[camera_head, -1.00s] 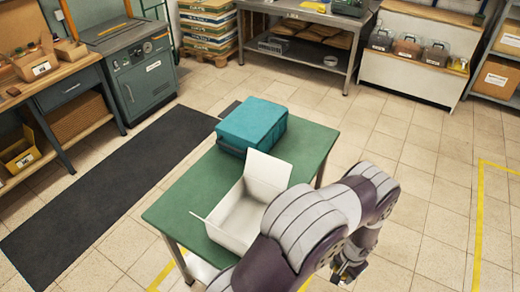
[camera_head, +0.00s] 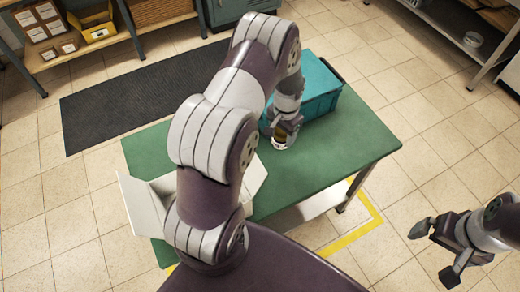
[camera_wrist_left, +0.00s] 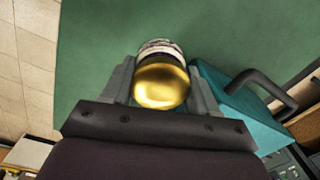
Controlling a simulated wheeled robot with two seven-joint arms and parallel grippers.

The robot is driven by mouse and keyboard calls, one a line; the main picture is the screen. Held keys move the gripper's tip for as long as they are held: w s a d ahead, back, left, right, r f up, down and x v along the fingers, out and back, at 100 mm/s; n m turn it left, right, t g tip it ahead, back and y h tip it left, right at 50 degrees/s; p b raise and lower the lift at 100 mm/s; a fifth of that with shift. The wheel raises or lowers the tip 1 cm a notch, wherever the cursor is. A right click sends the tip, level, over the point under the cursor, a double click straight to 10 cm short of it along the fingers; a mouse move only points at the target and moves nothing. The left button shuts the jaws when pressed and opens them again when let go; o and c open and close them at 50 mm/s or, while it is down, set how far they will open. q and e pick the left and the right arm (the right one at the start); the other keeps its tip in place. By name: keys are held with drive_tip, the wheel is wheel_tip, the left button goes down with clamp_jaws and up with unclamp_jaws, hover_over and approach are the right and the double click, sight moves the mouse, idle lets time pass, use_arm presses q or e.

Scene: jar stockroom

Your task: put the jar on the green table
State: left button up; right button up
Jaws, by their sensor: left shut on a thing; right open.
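My left gripper (camera_head: 284,131) is over the green table (camera_head: 335,152), just left of the teal case. It is shut on the jar (camera_head: 280,143), which shows a gold lid and a pale band. In the left wrist view the jar (camera_wrist_left: 162,84) sits between the two fingers with the green top (camera_wrist_left: 110,45) behind it. I cannot tell whether its base touches the table. My right gripper (camera_head: 434,252) is open and empty, off the table to the right, above the tiled floor.
The teal case (camera_head: 320,92) stands on the table's far side; its handle shows close to the gripper in the wrist view. An open white box (camera_head: 147,208) stands at the table's left end, partly hidden by my arm. The table's right part is clear.

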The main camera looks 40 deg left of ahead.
use_arm(q)
drive_tip(key=s+a+b, duration=0.2)
drive_tip(key=a, duration=0.2)
hover_over(269, 154)
drive_tip(key=shift+m, duration=0.4)
wheel_tip(269, 154, down, 8)
drive_tip(key=shift+s+r+p, duration=0.1)
drive_tip(key=shift+r+p, duration=0.15)
drive_tip(key=shift+p, duration=0.1)
drive_tip(key=shift+f, duration=0.25)
drive_tip(key=shift+w+d, duration=0.1)
drive_tip(key=shift+w, duration=0.1)
use_arm(e)
drive_tip(key=f, duration=0.3)
drive_tip(key=shift+s+f, duration=0.3)
drive_tip(key=shift+f, duration=0.05)
use_arm(q)
drive_tip(key=shift+f, duration=0.15)
drive_tip(key=o, duration=1.3)
drive_tip(key=shift+s, duration=0.1)
use_arm(e)
drive_tip(key=shift+a, duration=0.1)
